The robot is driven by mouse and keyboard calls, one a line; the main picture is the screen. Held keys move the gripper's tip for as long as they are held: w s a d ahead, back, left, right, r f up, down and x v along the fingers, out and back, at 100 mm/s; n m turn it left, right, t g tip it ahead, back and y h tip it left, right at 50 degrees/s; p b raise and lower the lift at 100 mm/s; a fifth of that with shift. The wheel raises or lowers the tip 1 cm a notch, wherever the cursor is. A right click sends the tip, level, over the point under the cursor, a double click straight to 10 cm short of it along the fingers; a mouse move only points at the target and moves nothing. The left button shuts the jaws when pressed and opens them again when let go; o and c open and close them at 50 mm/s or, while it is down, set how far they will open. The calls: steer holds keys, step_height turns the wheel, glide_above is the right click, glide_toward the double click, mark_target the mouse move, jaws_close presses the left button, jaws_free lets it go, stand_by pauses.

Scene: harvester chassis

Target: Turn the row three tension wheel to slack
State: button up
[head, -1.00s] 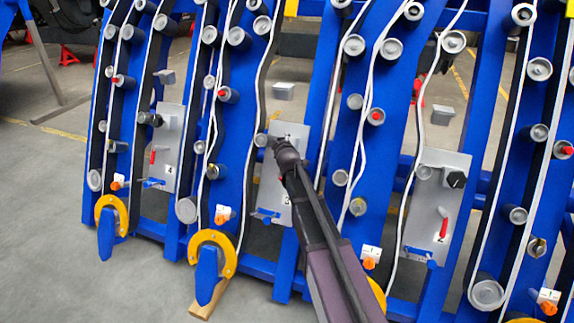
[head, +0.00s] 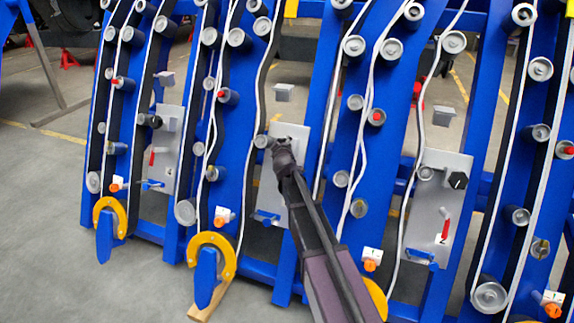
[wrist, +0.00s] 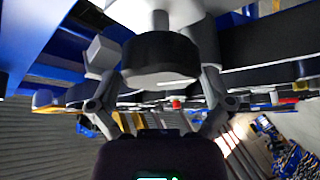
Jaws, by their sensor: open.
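The middle panel (head: 268,202) has my gripper (head: 282,150) in front of its upper part. My gripper hides the tension wheel there in the head view. In the wrist view a black round wheel (wrist: 160,58) with a white line on its near face sits between the two fingers of my gripper (wrist: 160,85). The fingers are spread on either side of it, and I cannot tell whether they touch it. The line runs nearly level across the wheel's lower part.
The right panel (head: 432,200) has a black knob (head: 458,180) and a red lever (head: 445,225). The left panel (head: 168,130) has a similar knob and lever. Blue uprights with rollers and white belts stand on both sides of each panel. Grey floor (head: 60,230) is clear at left.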

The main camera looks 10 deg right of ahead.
steer(key=shift+d+m+t+h+b, duration=0.1)
steer(key=shift+m+t+h+b, duration=0.15)
steer(key=shift+m+h+b, duration=0.9)
steer(key=shift+m+t+h+p, duration=0.1)
steer(key=shift+m+t+h, duration=0.25)
steer(key=shift+m, duration=1.6)
steer(key=shift+r+m+h, duration=0.1)
steer(key=shift+m+h, duration=0.5)
steer(key=shift+m, duration=0.2)
steer(key=m+h, duration=0.1)
steer(key=m, duration=0.1)
steer(key=m+g+h+b, duration=0.1)
steer(key=m+h, duration=0.1)
steer(key=m, duration=0.1)
steer(key=shift+d, duration=0.1)
steer(key=shift+s+m, duration=0.2)
steer(key=shift+m, duration=0.4)
steer(key=v, duration=1.3)
steer(key=s+d+r+g+h+p, duration=0.1)
steer(key=s+d+r+g+p, duration=0.1)
steer(key=s+d+g+p, duration=0.1)
steer(key=s+d+p, duration=0.1)
steer(key=d+p, duration=0.1)
steer(key=p, duration=0.1)
steer(key=shift+r+m+g, duration=0.3)
steer(key=shift+r+g, duration=0.05)
steer(key=shift+g, duration=0.05)
steer(key=shift+d, duration=0.2)
